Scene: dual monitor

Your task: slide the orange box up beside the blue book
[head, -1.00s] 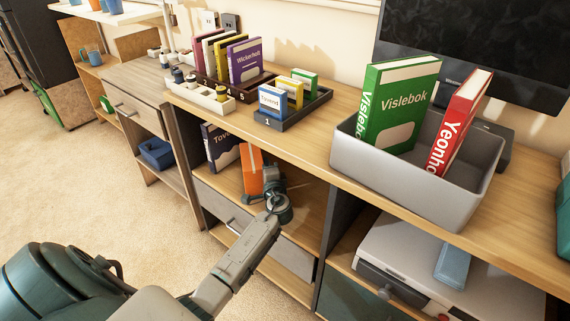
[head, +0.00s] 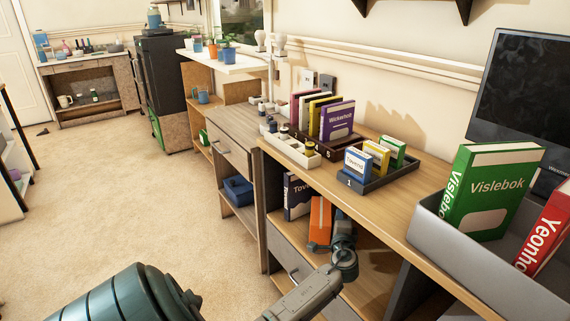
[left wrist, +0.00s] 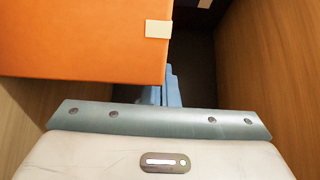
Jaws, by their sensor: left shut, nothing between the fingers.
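The orange box (head: 319,220) stands upright in the open shelf compartment under the desk top. The dark blue book (head: 297,196) stands just left of it; from here I cannot tell whether the two touch. My left gripper (head: 341,230) is in the compartment, at the right side of the box, with its fingers partly hidden. In the left wrist view the box (left wrist: 80,40) fills the upper left, with a pale label on its edge. The shut, pale blue fingers (left wrist: 168,88) are just right of its near corner, with nothing between them. My right gripper is not in view.
The compartment's wooden wall (left wrist: 270,70) rises to the right of the fingers. A drawer (head: 290,265) lies below the shelf. Above are the desk top (head: 395,195), a small tray of books (head: 375,183) and a grey bin (head: 470,260) with books.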

